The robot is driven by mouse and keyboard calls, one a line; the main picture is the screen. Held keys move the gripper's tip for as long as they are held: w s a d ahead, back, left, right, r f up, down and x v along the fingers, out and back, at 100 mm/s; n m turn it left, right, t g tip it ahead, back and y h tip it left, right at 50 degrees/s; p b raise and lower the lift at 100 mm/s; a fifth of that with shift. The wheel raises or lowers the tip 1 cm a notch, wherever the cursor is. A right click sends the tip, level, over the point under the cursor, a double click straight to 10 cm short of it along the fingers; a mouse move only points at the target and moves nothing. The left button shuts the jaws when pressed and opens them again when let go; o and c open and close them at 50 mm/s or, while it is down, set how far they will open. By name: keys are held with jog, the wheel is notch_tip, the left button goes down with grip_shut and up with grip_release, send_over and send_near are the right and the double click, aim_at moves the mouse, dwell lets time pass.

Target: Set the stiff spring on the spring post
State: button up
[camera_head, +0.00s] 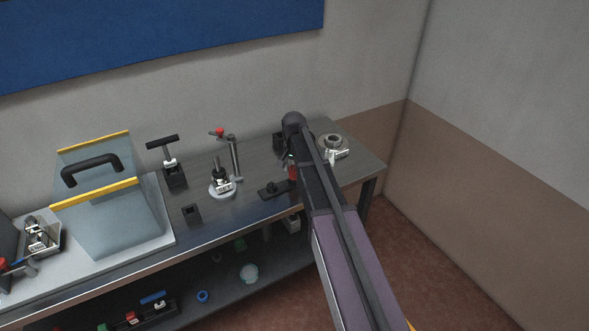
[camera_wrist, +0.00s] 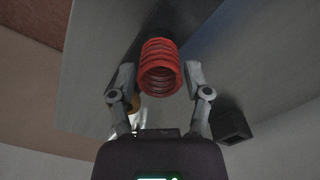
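A red coil spring (camera_wrist: 160,68) shows end-on between the fingers of my gripper (camera_wrist: 159,72) in the wrist view. The fingers flank it and appear to touch both sides, so I look shut on it. In the head view a little of the red spring (camera_head: 292,170) shows beside my gripper, above the right half of the bench. A low black base (camera_head: 273,188) with a short stub lies just left of it; it may be the spring post's base. My arm hides part of this area, and the spring's far end is hidden.
A grey ring part (camera_head: 333,141) is at the bench's right end. A black block (camera_wrist: 232,126) is beside my right finger in the wrist view. A round stand (camera_head: 222,188), a T-handled fixture (camera_head: 174,174) and a clear, handled box (camera_head: 112,220) are to the left.

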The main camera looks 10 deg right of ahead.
jog(key=shift+o, duration=0.9)
jog(key=shift+r, duration=0.25)
notch_tip(320, 180, up, 8)
jog(key=p, duration=0.9)
jog(key=shift+w+a+r+n+p, duration=0.35)
jog(key=shift+a+r+n+p, duration=0.75)
jog(key=shift+a, duration=3.15)
jog(key=shift+w+a+r+n+p, duration=0.35)
jog(key=shift+a+r+n+p, duration=0.75)
jog(key=shift+a, duration=3.1)
jog(key=shift+w+a+r+n+p, duration=0.55)
jog(key=shift+a+r+p, duration=0.95)
jog(key=shift+a, duration=2.75)
jog(key=shift+s+r, duration=0.15)
jog(key=shift+s, duration=0.05)
jog(key=s+d+f+n+b, duration=0.1)
jog(key=s+d+f+b, duration=0.3)
jog(key=s+d, duration=0.7)
jog(key=s+d+f+b, duration=0.4)
jog(key=s+d, duration=0.8)
jog(key=s, duration=0.2)
jog(key=shift+s+n, duration=0.35)
jog(key=shift+s, duration=0.05)
